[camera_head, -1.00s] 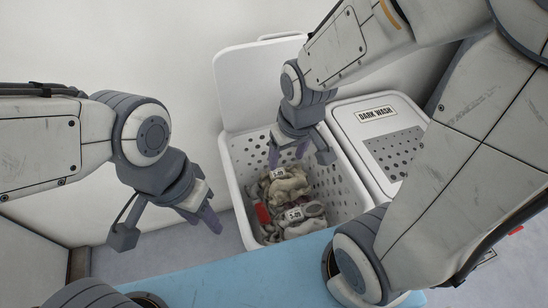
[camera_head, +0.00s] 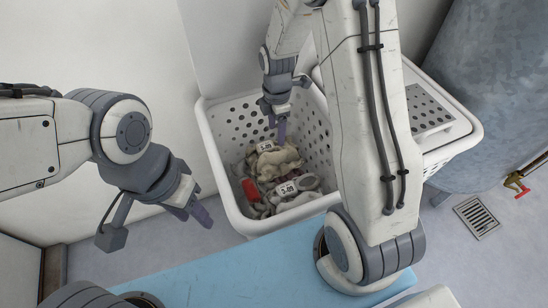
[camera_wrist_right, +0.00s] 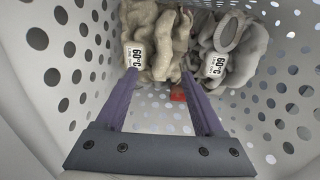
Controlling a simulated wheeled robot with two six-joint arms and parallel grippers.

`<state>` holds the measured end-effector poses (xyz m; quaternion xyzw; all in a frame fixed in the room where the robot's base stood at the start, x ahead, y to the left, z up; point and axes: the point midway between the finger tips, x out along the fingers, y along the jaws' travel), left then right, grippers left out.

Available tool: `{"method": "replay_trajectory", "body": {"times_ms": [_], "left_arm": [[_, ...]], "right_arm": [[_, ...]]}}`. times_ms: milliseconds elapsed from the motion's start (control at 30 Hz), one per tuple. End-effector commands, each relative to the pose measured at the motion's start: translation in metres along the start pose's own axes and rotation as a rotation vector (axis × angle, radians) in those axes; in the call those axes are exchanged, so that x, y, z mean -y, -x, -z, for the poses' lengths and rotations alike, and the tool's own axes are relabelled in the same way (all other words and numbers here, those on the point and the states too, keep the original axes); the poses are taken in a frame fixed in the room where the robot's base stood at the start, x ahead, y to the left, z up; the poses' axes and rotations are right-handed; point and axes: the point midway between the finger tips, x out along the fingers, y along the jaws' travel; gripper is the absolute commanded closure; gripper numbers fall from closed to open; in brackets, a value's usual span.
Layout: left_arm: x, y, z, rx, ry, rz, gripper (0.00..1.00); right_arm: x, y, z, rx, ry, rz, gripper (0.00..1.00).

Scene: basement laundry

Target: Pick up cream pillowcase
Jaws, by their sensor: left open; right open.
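The cream pillowcase (camera_head: 283,158) appears to be the crumpled cream-beige cloth with a white tag in the white perforated basket (camera_head: 217,178). In the right wrist view the beige cloth (camera_wrist_right: 152,28) lies at upper centre-left, its tag reading 60°C. My right gripper (camera_head: 276,122) points down into the basket just above this cloth, open. In the right wrist view its two purple fingers (camera_wrist_right: 158,72) stand apart on either side of the cloth's lower part; whether they touch it is unclear. My left gripper (camera_head: 195,216) is open and empty, left of the basket.
A greyer tagged cloth (camera_wrist_right: 230,45) lies beside the beige one, also in the basket in the head view (camera_head: 300,198). A red item (camera_head: 251,190) is near the basket's left wall. A second white bin (camera_head: 440,112) stands right. A blue surface (camera_head: 215,278) lies in front.

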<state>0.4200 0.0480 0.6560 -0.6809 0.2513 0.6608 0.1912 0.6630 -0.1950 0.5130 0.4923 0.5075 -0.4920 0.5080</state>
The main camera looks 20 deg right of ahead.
Motion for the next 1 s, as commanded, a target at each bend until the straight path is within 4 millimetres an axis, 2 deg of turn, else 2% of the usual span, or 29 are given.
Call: {"method": "replay_trajectory", "body": {"times_ms": [300, 467, 767, 1000], "left_arm": [[0.002, -0.024, -0.002, 0.001, 0.000, 0.000, 0.55], [0.002, -0.029, -0.002, 0.000, 0.000, 0.000, 0.55], [0.004, -0.059, -0.003, 0.000, 0.000, 0.000, 0.55], [0.004, -0.058, -0.003, 0.000, 0.000, 0.000, 0.55]], "right_arm": [[0.001, -0.048, 0.000, 0.000, 0.005, 0.003, 0.30], [0.002, -0.058, 0.001, 0.000, 0.004, 0.002, 0.30], [0.007, -0.099, 0.003, 0.000, 0.004, 0.003, 0.30], [0.007, -0.102, 0.003, 0.000, 0.003, 0.000, 0.30]]}}
